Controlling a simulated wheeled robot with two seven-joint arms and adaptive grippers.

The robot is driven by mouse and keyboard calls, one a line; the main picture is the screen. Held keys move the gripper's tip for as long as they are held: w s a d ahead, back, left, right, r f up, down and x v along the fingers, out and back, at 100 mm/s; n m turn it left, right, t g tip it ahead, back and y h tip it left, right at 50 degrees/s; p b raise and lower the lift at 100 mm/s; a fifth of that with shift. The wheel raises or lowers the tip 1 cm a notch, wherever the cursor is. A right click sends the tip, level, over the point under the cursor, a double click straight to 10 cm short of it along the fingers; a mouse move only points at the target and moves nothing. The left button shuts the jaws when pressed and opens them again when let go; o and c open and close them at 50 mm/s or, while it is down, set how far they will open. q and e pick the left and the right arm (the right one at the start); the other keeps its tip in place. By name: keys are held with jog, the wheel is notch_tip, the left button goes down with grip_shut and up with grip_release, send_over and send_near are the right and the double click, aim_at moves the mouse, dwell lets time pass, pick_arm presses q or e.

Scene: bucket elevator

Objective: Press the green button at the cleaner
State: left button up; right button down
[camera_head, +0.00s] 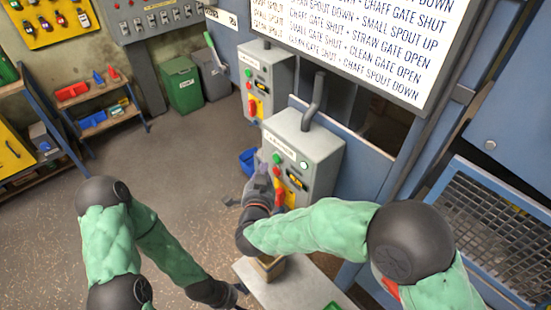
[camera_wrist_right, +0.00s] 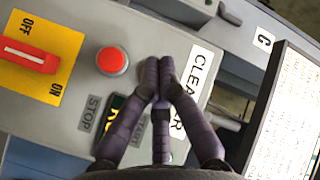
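The cleaner's control box (camera_head: 318,150) is the nearer grey box in the head view. Its green button (camera_head: 277,158) sits above a red button (camera_head: 277,171). My right gripper (camera_head: 262,171) is in front of the box, just left of and below the green button. In the right wrist view, the fingers (camera_wrist_right: 160,68) are drawn together, empty, between the red button (camera_wrist_right: 112,60) and the CLEANER label (camera_wrist_right: 198,82). The green button is not visible there, likely behind the fingers; contact cannot be told. My left gripper (camera_head: 238,287) is low, its fingers unclear.
A second grey box (camera_head: 264,80) with similar buttons stands behind. A red switch on a yellow plate (camera_wrist_right: 42,55) is beside the red button. A bench (camera_head: 300,288) with a small wooden block (camera_head: 267,268) is below my right arm. A blue bucket (camera_head: 248,160) stands behind the gripper.

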jog(key=s+a, duration=0.2)
jog(key=shift+a, duration=0.4)
dwell(0.7)
